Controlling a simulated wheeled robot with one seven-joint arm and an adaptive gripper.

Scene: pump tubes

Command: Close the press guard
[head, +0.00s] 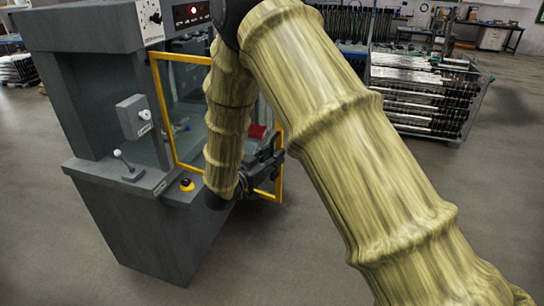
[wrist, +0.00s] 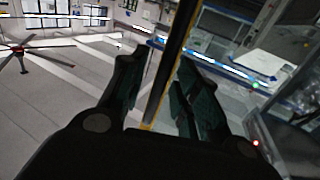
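The press (head: 130,215) is a tall grey machine at the left of the head view. Its guard (head: 163,105) is a yellow frame with a clear panel, and it appears to stand open, swung out from the press front. My arm hides much of the guard and its hinge side cannot be made out. My gripper (head: 268,160) is at the guard's far right edge. In the wrist view my gripper's dark fingers (wrist: 160,80) are apart, one on each side of the guard's dark and yellow edge bar (wrist: 170,65). The right finger is closer to the bar; contact cannot be told.
The press carries a control box (head: 134,117), a small lever (head: 125,161) and a yellow-and-black button (head: 187,185). A wire rack of tubes (head: 425,95) stands behind at the right. The grey floor (head: 50,210) around the press is clear.

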